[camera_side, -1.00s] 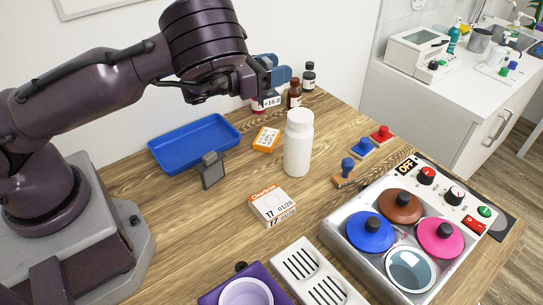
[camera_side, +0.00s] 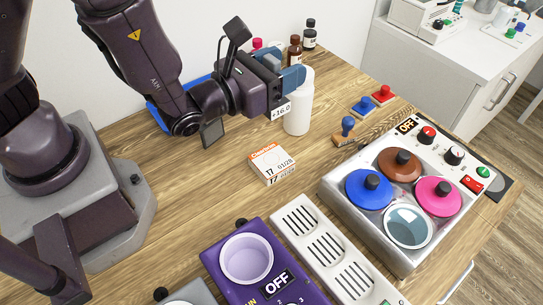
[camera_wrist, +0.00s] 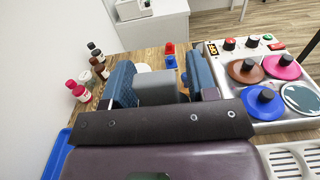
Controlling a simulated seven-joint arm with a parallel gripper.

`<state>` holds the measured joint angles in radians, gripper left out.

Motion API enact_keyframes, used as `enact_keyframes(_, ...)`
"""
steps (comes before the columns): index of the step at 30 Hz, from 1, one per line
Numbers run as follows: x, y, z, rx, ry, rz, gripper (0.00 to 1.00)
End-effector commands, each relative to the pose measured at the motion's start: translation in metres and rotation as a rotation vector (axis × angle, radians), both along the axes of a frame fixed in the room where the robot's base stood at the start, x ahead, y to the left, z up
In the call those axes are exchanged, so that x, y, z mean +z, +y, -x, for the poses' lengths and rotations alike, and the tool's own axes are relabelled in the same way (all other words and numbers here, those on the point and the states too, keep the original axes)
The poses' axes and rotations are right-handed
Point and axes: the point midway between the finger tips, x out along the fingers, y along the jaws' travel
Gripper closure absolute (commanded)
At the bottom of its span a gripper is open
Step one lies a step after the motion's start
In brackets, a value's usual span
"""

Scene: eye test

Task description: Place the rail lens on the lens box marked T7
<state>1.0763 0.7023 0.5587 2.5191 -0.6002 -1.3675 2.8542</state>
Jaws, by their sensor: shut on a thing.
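My gripper (camera_side: 289,80) has blue fingers and is shut on the rail lens, whose white label (camera_side: 281,111) reads +16.0 below the fingers in the side view. In the wrist view, a grey block (camera_wrist: 158,88) shows between the gripper's fingers (camera_wrist: 160,84); the rest of the lens is hidden. The lens box (camera_side: 272,164), a small white and orange box with print that looks like T7 or 17 and 01/28, lies flat on the wooden table. It is below and slightly left of my gripper in the side view, apart from it. I cannot make it out in the wrist view.
A white bottle (camera_side: 297,118) stands close behind my gripper. A dark plate (camera_side: 212,133) and a blue tray (camera_side: 153,113) are left. A bath with coloured lids (camera_side: 331,197) stands right; a purple OFF device (camera_side: 227,283) and slotted white rack (camera_side: 288,219) are in front.

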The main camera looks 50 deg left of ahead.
Motion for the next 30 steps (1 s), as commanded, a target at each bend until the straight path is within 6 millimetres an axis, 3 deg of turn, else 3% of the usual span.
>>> enact_keyframes(30, -0.132, 0.002, -0.001, 0.003, 0.001, 0.000, 0.74)
